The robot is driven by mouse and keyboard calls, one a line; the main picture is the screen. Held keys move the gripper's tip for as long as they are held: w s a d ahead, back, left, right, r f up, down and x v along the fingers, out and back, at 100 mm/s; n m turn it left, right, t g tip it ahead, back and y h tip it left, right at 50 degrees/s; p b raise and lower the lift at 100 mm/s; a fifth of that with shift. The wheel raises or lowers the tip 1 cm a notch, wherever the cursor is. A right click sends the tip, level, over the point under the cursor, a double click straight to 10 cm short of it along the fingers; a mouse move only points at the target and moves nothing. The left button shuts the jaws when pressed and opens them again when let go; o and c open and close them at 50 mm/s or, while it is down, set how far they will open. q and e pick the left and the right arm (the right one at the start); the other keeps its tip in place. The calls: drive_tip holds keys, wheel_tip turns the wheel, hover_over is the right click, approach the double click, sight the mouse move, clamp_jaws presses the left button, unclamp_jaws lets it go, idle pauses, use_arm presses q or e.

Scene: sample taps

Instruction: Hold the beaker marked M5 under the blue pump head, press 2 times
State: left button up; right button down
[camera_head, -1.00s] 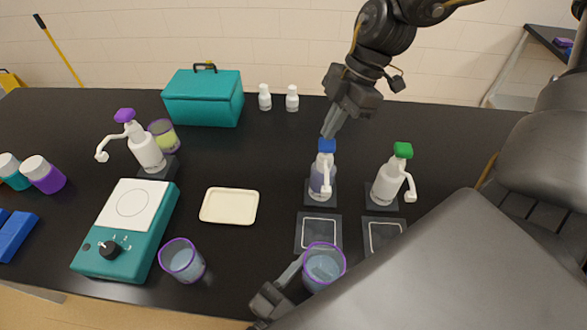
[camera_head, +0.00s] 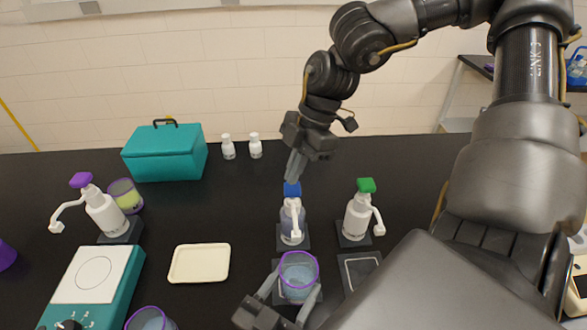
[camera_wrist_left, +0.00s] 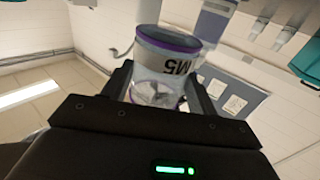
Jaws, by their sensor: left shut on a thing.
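The clear beaker marked M5 (camera_wrist_left: 165,70), purple-rimmed with bluish contents, is held between the fingers of my left gripper (camera_head: 290,296). It also shows in the head view (camera_head: 298,277), in front of the blue-headed pump bottle (camera_head: 292,222) and over its pad. The white spout points toward the beaker; I cannot tell whether its tip is exactly over the opening. My right gripper (camera_head: 295,166) points down just above the blue pump head (camera_head: 292,189), its fingers together and empty. Whether it touches the head is unclear.
A green-headed pump (camera_head: 357,212) stands close on the right, with a pad (camera_head: 361,272) in front. A purple-headed pump (camera_head: 104,212), cream tray (camera_head: 199,263), teal stirrer (camera_head: 94,278) and another purple-rimmed beaker (camera_head: 150,320) are at left. A teal box (camera_head: 165,155) stands behind.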

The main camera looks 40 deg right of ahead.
sight(290, 259)
use_arm(q)
drive_tip(key=shift+w+d, duration=0.9)
drive_tip(key=shift+w, duration=0.3)
drive_tip(key=shift+w+d, duration=0.9)
drive_tip(key=shift+w, duration=0.25)
use_arm(e)
drive_tip(key=shift+f, duration=0.15)
drive_tip(key=shift+f, duration=1)
drive_tip(key=shift+r, duration=0.2)
use_arm(q)
drive_tip(key=shift+a, duration=0.1)
use_arm(e)
drive_tip(key=shift+r, duration=0.95)
